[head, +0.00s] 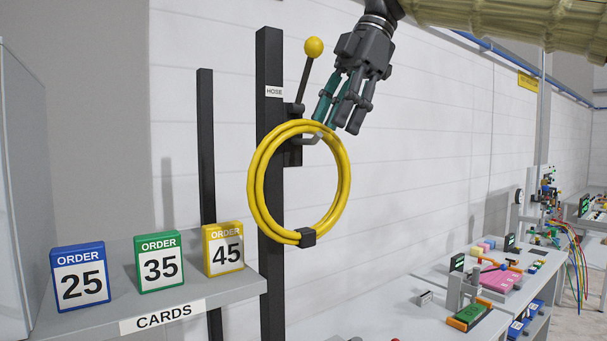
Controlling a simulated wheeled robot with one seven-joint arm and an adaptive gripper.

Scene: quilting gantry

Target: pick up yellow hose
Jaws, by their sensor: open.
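The yellow hose (256,190) is a coiled ring in the middle of the head view. It hangs on a grey hook (310,140) fixed to a dark post (271,75) labelled HOSE. A black clip (307,237) binds the coil at its bottom. My gripper (338,126) is open, above and to the right of the coil's top, with its fingers pointing down. Its teal fingers are close to the hook and the top of the hose. I cannot tell whether they touch. Nothing is seen between the fingers.
A lever with a yellow ball (314,47) rises from the post just left of my gripper. A shelf (253,284) labelled CARDS at lower left holds three order cards, blue (80,277), green (159,262) and yellow (222,250). A cluttered bench (395,309) runs along the right.

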